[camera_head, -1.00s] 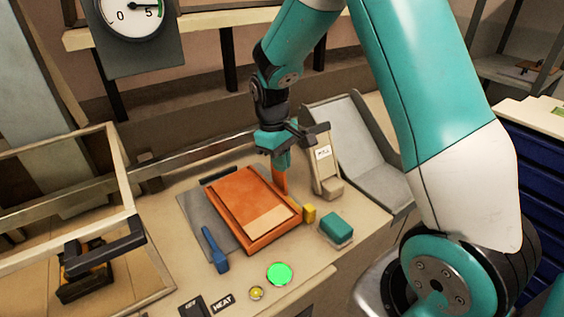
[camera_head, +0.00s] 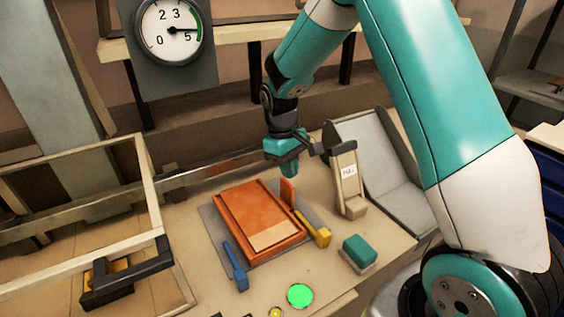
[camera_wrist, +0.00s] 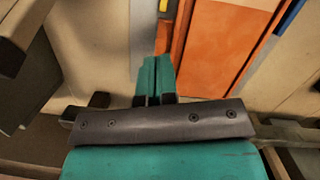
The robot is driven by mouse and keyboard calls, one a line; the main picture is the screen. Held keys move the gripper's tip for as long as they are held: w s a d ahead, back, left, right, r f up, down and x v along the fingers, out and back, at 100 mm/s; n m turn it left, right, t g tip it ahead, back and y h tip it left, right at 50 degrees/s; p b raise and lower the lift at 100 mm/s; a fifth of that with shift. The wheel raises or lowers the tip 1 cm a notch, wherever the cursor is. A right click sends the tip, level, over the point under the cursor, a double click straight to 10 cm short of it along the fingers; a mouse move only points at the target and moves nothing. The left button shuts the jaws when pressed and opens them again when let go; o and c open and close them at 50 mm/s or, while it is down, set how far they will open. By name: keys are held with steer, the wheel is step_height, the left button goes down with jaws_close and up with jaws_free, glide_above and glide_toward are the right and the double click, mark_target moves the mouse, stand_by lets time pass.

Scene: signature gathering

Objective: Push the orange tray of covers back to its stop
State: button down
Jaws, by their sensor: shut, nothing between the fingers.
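The orange tray (camera_head: 291,239) lies on the grey plate (camera_head: 309,217) on the bench, with an orange cover and a paler panel on top. An upright orange tab (camera_head: 288,191) stands at its right edge near the back. The tray also shows in the wrist view (camera_wrist: 225,50), with the tab (camera_wrist: 163,42) just beyond my fingertips. My gripper (camera_head: 292,175) is shut and empty, above and behind the tab; its fingers show in the wrist view (camera_wrist: 157,72). A gap to the tab appears in the head view. The stop behind the tray cannot be made out.
A blue lever (camera_head: 235,267) and a yellow lever (camera_head: 315,230) flank the tray. A teal block (camera_head: 359,250) and a lit green button (camera_head: 300,295) are in front. A beige labelled post (camera_head: 348,181) stands close right of my gripper. A framed enclosure (camera_head: 152,160) is at left.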

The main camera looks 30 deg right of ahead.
steer(key=w+a+b, duration=0.1)
steer(key=w, duration=0.2)
steer(key=w+a+b, duration=0.1)
steer(key=w+b, duration=0.1)
steer(key=w, duration=0.2)
steer(key=w+a+b, duration=0.1)
steer(key=w, duration=0.2)
steer(key=shift+w+a+f, duration=0.15)
steer(key=shift+f, duration=0.05)
steer(key=shift+w+a+r+b, duration=0.15)
steer(key=shift+w+b, duration=0.2)
steer(key=shift+w, duration=0.2)
